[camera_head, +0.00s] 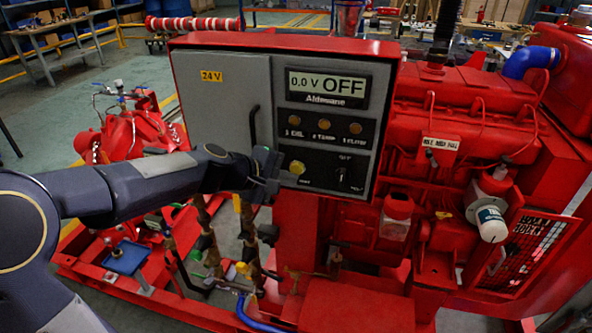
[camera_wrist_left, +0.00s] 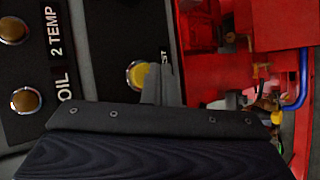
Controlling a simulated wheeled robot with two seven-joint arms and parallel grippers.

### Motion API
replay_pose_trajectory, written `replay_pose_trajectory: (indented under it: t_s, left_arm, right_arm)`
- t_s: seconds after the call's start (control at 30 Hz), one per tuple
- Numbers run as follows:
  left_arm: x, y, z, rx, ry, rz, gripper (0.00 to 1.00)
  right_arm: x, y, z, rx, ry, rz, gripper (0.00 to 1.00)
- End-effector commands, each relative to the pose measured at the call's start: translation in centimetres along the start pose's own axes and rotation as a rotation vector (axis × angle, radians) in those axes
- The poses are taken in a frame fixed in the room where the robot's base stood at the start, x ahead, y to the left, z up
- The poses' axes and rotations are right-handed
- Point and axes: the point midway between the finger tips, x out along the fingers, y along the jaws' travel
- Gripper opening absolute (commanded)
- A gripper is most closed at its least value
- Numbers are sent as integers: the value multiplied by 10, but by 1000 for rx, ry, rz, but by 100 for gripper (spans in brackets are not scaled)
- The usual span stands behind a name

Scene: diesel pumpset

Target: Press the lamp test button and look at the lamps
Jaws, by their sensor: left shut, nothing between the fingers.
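The red control box holds a dark panel with a yellow button (camera_head: 297,167) at its lower left. Three amber lamps (camera_head: 325,124) sit in a row above it and look dull, not glowing. Two of the lamps also show in the left wrist view (camera_wrist_left: 25,100). My left gripper (camera_head: 277,168) is shut and empty, just left of the yellow button. In the left wrist view its grey fingertip (camera_wrist_left: 160,84) overlaps the edge of the yellow button (camera_wrist_left: 138,75). I cannot tell if it touches. My right gripper is not in view.
A display (camera_head: 327,86) above the lamps reads 0.0 V OFF. A rotary switch (camera_head: 342,175) sits right of the button. A grey door (camera_head: 222,100) marked 24 V, with a dark handle (camera_head: 254,127), is on the left. The red engine (camera_head: 465,115) stands close on the right.

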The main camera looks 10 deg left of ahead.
Motion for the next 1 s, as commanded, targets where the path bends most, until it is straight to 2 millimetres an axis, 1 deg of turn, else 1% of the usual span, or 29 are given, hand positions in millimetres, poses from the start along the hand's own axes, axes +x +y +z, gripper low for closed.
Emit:
replay_pose_trajectory:
  t_s: [0.23, 0.5, 1.0]
  left_arm:
    - [0, 0, 0, 0, 0, 0, 0]
    - [6, 4, -4, 1, 0, -1, 0]
    - [7, 5, -5, 0, 0, 0, 0]
  right_arm:
    - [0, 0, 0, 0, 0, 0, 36]
    - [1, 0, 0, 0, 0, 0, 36]
    - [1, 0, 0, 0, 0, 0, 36]
